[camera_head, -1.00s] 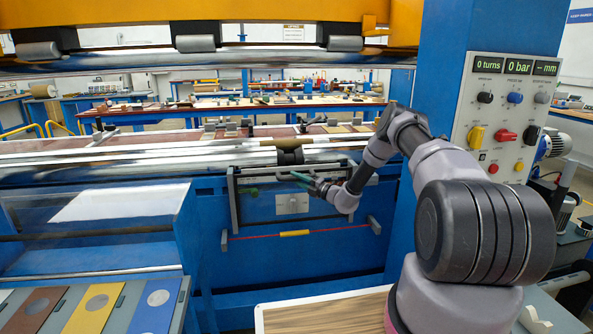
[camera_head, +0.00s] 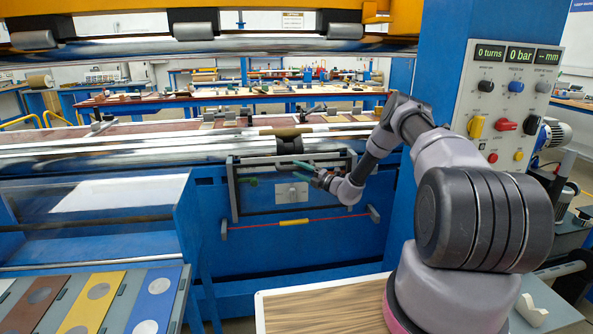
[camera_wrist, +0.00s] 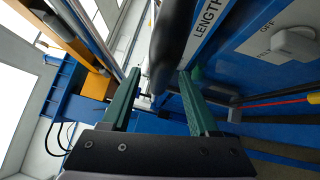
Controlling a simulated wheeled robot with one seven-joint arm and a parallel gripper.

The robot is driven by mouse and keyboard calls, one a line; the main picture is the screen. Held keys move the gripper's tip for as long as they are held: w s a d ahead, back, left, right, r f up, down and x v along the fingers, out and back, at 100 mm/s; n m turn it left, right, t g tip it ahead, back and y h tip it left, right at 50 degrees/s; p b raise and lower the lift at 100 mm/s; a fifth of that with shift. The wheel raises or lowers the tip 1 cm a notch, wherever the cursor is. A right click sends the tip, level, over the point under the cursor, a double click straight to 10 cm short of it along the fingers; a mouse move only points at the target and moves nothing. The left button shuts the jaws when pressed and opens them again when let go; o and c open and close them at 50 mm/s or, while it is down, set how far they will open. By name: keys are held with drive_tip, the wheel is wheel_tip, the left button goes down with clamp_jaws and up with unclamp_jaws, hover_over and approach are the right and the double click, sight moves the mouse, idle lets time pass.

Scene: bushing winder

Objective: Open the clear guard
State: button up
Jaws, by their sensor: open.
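The clear guard seems to be the see-through pane in a grey frame (camera_head: 234,190) on the blue machine front, below the shiny rollers. It looks closed, upright over a grey switch plate (camera_head: 292,194). My gripper (camera_head: 300,170) is in front of its upper right part, with green fingers pointing left. The wrist view shows my gripper (camera_wrist: 160,75) open, its two green fingers apart. A dark rounded bar (camera_wrist: 172,45) runs between or just beyond the fingertips. I cannot tell whether it is the guard's handle or whether the fingers touch it.
A red cord with a yellow sleeve (camera_head: 293,222) hangs below the frame. A wooden-topped table (camera_head: 320,305) is in front. A clear-topped blue cabinet (camera_head: 110,210) stands left.

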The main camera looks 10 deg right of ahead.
drive_tip(key=v, duration=0.9)
drive_tip(key=shift+d, duration=0.15)
drive_tip(key=shift+s, duration=0.15)
drive_tip(key=s+a+r+n+g+h, duration=0.1)
drive_tip(key=s+a+r+n+g, duration=0.35)
drive_tip(key=r+n, duration=0.35)
drive_tip(key=s+a+r+n+g, duration=0.3)
drive_tip(key=s+r+n, duration=0.3)
drive_tip(key=r, duration=0.4)
drive_tip(key=s+a+r+n+g+h, duration=0.1)
drive_tip(key=s+a+r+n+g, duration=0.3)
drive_tip(key=r+n, duration=0.45)
drive_tip(key=s+d+r+n+t+h, duration=0.1)
drive_tip(key=s+d+r+n+h, duration=0.2)
drive_tip(key=s, duration=0.7)
drive_tip(key=s+d+r+n+t+h, duration=0.2)
drive_tip(key=s+d+r+n+h, duration=0.1)
drive_tip(key=s+r+n, duration=0.4)
drive_tip(key=s+d+r+n+t+h, duration=0.2)
drive_tip(key=s+n, duration=0.5)
drive_tip(key=s, duration=0.6)
wheel_tip(320, 180, up, 4)
drive_tip(key=shift+s+d+f+h, duration=0.1)
drive_tip(key=shift+s+d+h, duration=0.1)
drive_tip(key=shift+d+h, duration=0.7)
